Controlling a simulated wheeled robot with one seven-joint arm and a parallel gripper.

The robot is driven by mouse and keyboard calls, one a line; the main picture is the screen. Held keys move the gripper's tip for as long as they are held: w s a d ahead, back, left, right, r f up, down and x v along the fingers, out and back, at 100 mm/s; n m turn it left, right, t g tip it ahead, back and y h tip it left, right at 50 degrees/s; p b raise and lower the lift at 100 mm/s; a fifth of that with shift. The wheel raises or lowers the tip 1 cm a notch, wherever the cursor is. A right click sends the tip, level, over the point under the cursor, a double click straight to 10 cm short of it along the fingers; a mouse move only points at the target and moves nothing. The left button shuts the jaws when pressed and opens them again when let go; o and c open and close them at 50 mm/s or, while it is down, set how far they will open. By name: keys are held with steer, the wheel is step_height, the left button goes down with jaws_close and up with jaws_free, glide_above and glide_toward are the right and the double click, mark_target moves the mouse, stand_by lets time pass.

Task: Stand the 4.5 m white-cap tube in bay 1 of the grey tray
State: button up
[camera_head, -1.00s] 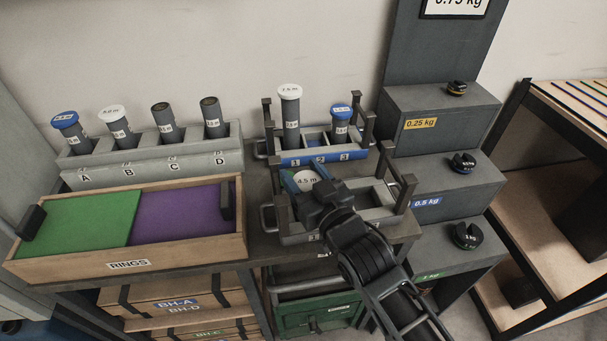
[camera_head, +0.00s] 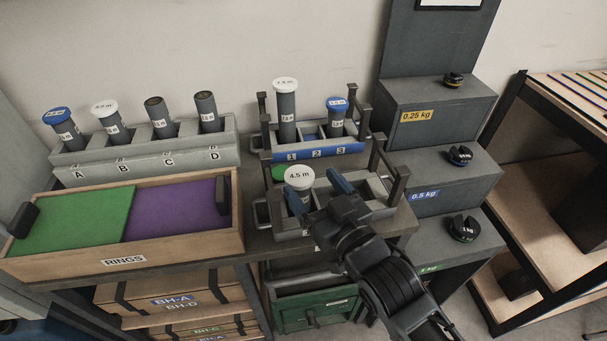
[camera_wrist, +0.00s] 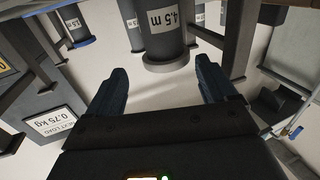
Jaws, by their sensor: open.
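The 4.5 m white-cap tube (camera_head: 299,177) stands cap up, as far as I can see, at the left part of the grey tray (camera_head: 376,212). My gripper hides its lower end and the tray's bay numbers, so I cannot tell its bay or how deep it sits. My gripper (camera_head: 315,186) is open, in front of the tube and over the tray, with one blue finger on each side. The wrist view shows the tube (camera_wrist: 163,42) beyond the spread fingertips (camera_wrist: 164,85), apart from both.
Behind stands a blue-fronted tray (camera_head: 340,150) with a white-cap and a blue-cap tube. A rack (camera_head: 150,160) with several tubes and the rings box (camera_head: 120,262) are left. Weight steps (camera_head: 440,140) rise right. The grey tray's upright posts (camera_head: 397,187) stand close to my gripper.

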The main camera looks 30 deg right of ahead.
steer(key=s, duration=0.6)
steer(key=shift+b, duration=0.35)
steer(key=s+r+g, duration=0.3)
steer(key=s, duration=2.5)
steer(key=shift+s, duration=0.25)
